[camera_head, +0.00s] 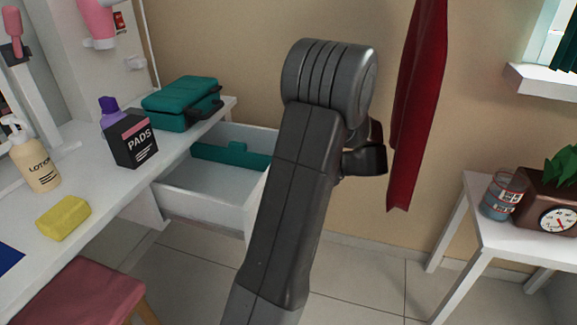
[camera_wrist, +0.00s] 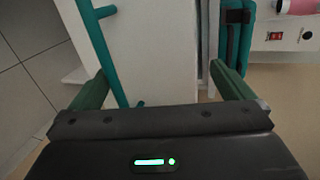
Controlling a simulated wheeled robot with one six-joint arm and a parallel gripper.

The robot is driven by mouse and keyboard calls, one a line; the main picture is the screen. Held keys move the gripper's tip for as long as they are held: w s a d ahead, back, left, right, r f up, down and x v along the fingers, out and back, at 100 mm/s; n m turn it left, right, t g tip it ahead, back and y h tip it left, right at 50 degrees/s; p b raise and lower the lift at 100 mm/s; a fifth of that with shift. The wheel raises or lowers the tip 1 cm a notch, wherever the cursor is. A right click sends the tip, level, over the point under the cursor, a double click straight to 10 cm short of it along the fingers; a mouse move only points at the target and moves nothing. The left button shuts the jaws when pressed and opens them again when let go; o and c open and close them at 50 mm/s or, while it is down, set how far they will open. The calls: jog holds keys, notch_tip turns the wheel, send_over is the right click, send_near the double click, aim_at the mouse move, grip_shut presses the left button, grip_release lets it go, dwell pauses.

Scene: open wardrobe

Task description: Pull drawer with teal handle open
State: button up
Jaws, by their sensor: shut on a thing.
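The drawer (camera_head: 205,190) stands pulled out from the white vanity, its inside visible from above. Its front is partly hidden behind my arm in the head view. In the wrist view the white drawer front (camera_wrist: 150,45) lies ahead, with the teal bar handle (camera_wrist: 98,40) slanting down at the left, close to the left finger. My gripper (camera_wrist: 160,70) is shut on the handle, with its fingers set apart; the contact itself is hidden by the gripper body. My gripper is hidden behind the arm in the head view.
A teal case (camera_head: 180,103), black pads box (camera_head: 132,140), lotion bottle (camera_head: 35,158) and yellow sponge (camera_head: 63,217) stand on the vanity. A pink stool (camera_head: 80,295) is at lower left. A red cloth (camera_head: 415,110) hangs right of my arm. A white side table (camera_head: 500,237) is at right.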

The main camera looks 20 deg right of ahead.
jog(key=r+p+v, duration=0.1)
jog(key=v, duration=0.5)
jog(key=shift+r+p, duration=0.35)
jog(key=shift+r, duration=0.05)
jog(key=shift+s+d+r, duration=0.2)
jog(key=shift+s+r, duration=0.05)
jog(key=shift+s, duration=0.3)
jog(key=shift+s+d+r, duration=0.25)
jog(key=shift+s+r, duration=0.05)
jog(key=shift+s, duration=0.25)
jog(key=c, duration=1.2)
jog(key=shift+s+d+f+p, duration=0.1)
jog(key=shift+s+d+p, duration=0.15)
jog(key=shift+s+d, duration=0.4)
jog(key=shift+s+d+p, duration=0.25)
jog(key=shift+s+d, duration=0.05)
jog(key=shift+d, duration=0.6)
jog(key=shift+s+d+p, duration=0.25)
jog(key=shift+s+d, duration=0.25)
jog(key=shift+d, duration=0.25)
jog(key=shift+c, duration=0.2)
